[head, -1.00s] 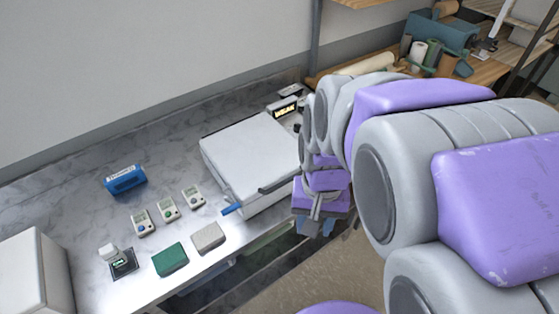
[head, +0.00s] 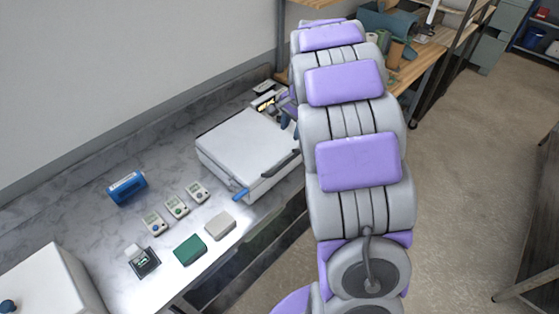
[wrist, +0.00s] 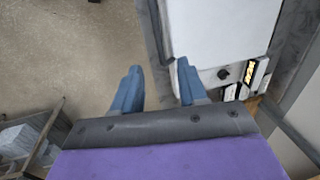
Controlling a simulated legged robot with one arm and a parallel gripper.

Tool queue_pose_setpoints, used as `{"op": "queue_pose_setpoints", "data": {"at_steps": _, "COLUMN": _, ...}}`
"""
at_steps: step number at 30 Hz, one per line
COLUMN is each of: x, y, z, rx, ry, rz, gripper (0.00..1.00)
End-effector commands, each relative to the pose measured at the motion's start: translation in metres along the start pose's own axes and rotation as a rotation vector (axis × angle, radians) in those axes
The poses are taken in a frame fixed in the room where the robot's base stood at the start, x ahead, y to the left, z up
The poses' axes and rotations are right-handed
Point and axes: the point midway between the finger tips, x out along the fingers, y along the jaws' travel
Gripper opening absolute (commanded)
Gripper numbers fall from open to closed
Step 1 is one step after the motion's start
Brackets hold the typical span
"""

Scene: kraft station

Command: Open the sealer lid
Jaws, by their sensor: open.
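The white sealer (head: 240,170) sits on the marble counter with its lid (head: 245,143) down. A dark handle (head: 281,166) runs along its front edge, and a blue lever (head: 241,194) sticks out at the front left corner. In the wrist view, the sealer's white top (wrist: 220,28) fills the upper right, with a dark knob (wrist: 223,74) on its end panel. My gripper (wrist: 157,70) is open and empty. One finger lies over the sealer's side edge, the other over the floor. In the head view, my arm hides most of the gripper by the sealer's back right corner.
A lit display (head: 264,101) stands behind the sealer. A blue device (head: 127,187), several small meters (head: 177,206), a green pad (head: 190,249) and a beige pad (head: 220,225) lie to its left. Floor (head: 470,150) is open at right. A wooden bench (head: 425,50) stands behind.

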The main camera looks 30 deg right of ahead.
Motion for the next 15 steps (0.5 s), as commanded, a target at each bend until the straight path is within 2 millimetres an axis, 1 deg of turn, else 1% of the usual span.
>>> {"op": "queue_pose_setpoints", "data": {"at_steps": 5, "x": 0.024, "y": 0.005, "z": -0.009, "rx": 0.003, "ry": -0.012, "rz": 0.001, "gripper": 0.42}}
{"op": "queue_pose_setpoints", "data": {"at_steps": 7, "x": 0.037, "y": 0.005, "z": -0.01, "rx": 0.002, "ry": -0.01, "rz": -0.001, "gripper": 0.42}}
{"op": "queue_pose_setpoints", "data": {"at_steps": 15, "x": 0.09, "y": 0.001, "z": 0.005, "rx": -0.001, "ry": -0.004, "rz": 0.008, "gripper": 0.42}}
